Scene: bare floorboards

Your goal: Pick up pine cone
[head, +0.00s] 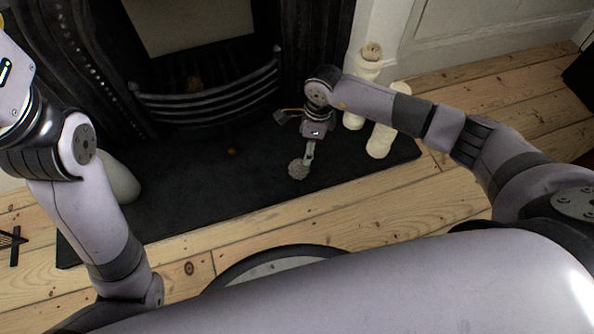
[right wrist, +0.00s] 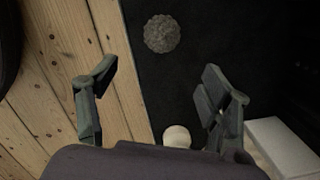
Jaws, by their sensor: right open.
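A round, rough grey-brown pine cone (head: 298,169) lies on the dark hearth slab (head: 195,205) in the head view. In the right wrist view the pine cone (right wrist: 162,33) is near the top, beyond the fingertips and apart from them. My right gripper (head: 309,150) points down close to the pine cone in the head view; whether it touches cannot be told there. In the right wrist view my right gripper (right wrist: 158,78) is open, its fingers wide apart with nothing held between them. My left gripper is out of view.
Cream candles (head: 381,136) stand right of my right gripper. A black fireplace with a curved grate (head: 210,108) is behind the hearth. A pale rounded object (head: 119,181) stands at the left. Bare floorboards (head: 345,224) lie in front.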

